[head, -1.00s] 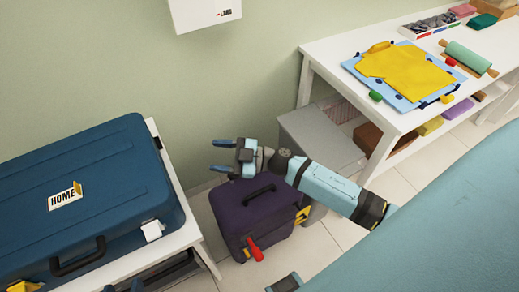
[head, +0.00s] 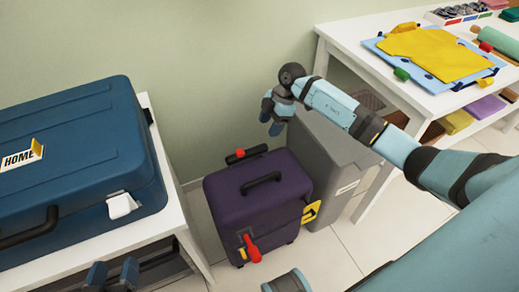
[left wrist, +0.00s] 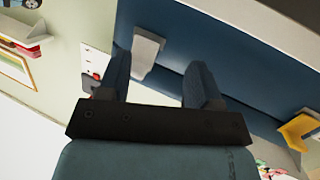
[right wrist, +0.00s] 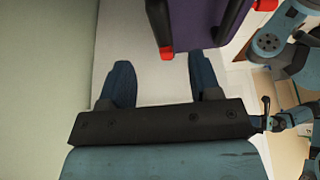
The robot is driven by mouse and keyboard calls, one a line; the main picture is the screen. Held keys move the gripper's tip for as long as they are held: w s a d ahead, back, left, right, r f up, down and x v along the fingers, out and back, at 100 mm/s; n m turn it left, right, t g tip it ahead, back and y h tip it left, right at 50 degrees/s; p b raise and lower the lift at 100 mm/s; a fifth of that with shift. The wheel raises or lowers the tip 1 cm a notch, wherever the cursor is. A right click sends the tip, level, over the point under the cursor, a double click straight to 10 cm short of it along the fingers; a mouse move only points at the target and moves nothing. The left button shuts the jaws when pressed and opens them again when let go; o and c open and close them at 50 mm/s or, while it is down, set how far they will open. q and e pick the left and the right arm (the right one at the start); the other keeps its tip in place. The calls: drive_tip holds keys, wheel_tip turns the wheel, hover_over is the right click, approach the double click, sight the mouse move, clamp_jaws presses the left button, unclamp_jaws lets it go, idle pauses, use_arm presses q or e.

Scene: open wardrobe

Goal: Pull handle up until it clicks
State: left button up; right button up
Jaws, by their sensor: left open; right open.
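The purple suitcase (head: 262,205) stands upright on the floor between the white table and a grey box. At its back edge is a low black handle (head: 258,151) with a red button (head: 240,153). A second black carry handle (head: 262,181) lies on its top. My right gripper (head: 272,118) is open and empty, above and beyond the suitcase's back right corner. In the right wrist view, part of the suitcase (right wrist: 205,25) with dark and red parts shows beyond the open fingers (right wrist: 163,82). My left gripper (head: 112,272) is open and empty, low beside the white table.
A blue suitcase (head: 75,150) with a HOME tag lies on the white table (head: 165,225) at left. The grey box (head: 330,165) stands close to the purple suitcase's right. A white table (head: 350,35) with craft items is at the right. The wall is behind.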

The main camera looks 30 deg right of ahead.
sight(259, 147)
drive_tip(key=b+x, duration=0.2)
drive_tip(key=x, duration=0.6)
drive_tip(key=shift+a+f, duration=0.1)
drive_tip(key=shift+f, duration=0.2)
use_arm(q)
drive_tip(key=shift+w+d+r+t+h+b, duration=0.1)
drive_tip(key=shift+d+r+t+h, duration=0.3)
drive_tip(key=shift+r, duration=0.5)
drive_tip(key=shift+w+d+r+t+h+b, duration=0.1)
drive_tip(key=shift+d+r+t+h, duration=0.25)
drive_tip(key=shift+r, duration=0.5)
drive_tip(key=shift+d+r+t+h+b, duration=0.1)
drive_tip(key=shift+d+r+t+h, duration=0.3)
drive_tip(key=shift+r, duration=0.5)
use_arm(e)
drive_tip(key=shift+a+f, duration=0.3)
drive_tip(key=shift+f, duration=0.3)
use_arm(q)
drive_tip(key=shift+a, duration=0.1)
use_arm(e)
drive_tip(key=shift+c, duration=0.2)
clamp_jaws()
drive_tip(key=shift+r, duration=0.1)
